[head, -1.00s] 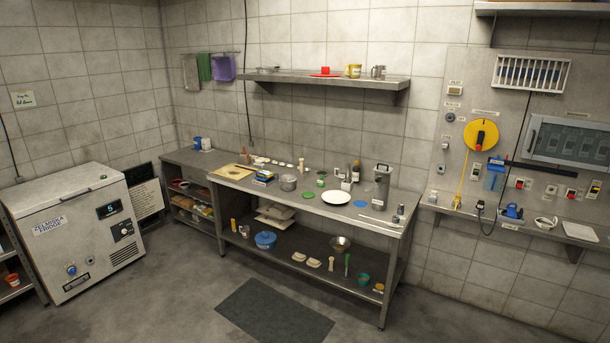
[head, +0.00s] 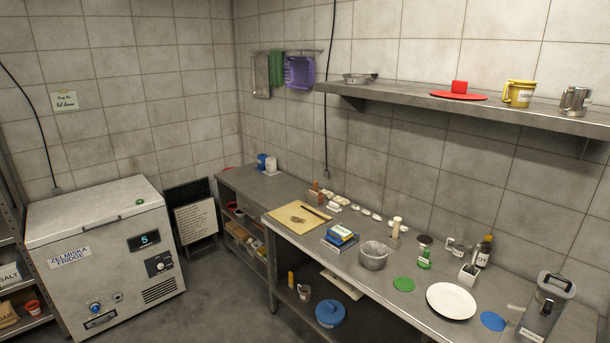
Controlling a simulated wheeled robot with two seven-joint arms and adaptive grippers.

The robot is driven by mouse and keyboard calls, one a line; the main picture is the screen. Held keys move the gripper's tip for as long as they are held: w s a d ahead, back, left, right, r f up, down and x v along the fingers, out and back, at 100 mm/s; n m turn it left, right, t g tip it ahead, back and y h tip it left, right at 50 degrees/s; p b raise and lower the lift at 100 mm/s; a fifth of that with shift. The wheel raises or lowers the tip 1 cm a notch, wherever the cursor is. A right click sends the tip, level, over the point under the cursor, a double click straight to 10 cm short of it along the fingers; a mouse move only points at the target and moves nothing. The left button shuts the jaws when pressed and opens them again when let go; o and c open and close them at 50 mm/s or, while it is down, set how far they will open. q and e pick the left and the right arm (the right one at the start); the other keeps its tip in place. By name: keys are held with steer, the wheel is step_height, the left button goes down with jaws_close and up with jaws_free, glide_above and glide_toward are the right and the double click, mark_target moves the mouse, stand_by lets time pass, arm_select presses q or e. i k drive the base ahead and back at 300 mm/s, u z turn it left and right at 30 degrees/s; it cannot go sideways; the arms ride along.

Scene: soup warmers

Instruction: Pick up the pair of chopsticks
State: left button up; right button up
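No pair of chopsticks can be clearly made out. A thin dark stick-like item (head: 314,212), too small to identify, lies on the tan cutting board (head: 290,218) on the steel table. A small pale item (head: 515,308) lies between the blue disc (head: 492,321) and the grey lidded jug (head: 543,308), too small to identify. The front right part of the table is cut off by the frame. Neither of my grippers is in view.
A white plate (head: 451,300), green disc (head: 403,284), metal pot (head: 374,256) and dark bottle (head: 484,251) stand on the table. A wall shelf (head: 400,92) hangs above. The fridge (head: 103,250) is at left, with bare floor (head: 222,300) between it and the table.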

mark_target(309, 211)
steer(key=i, duration=2)
steer(key=z, duration=0.05)
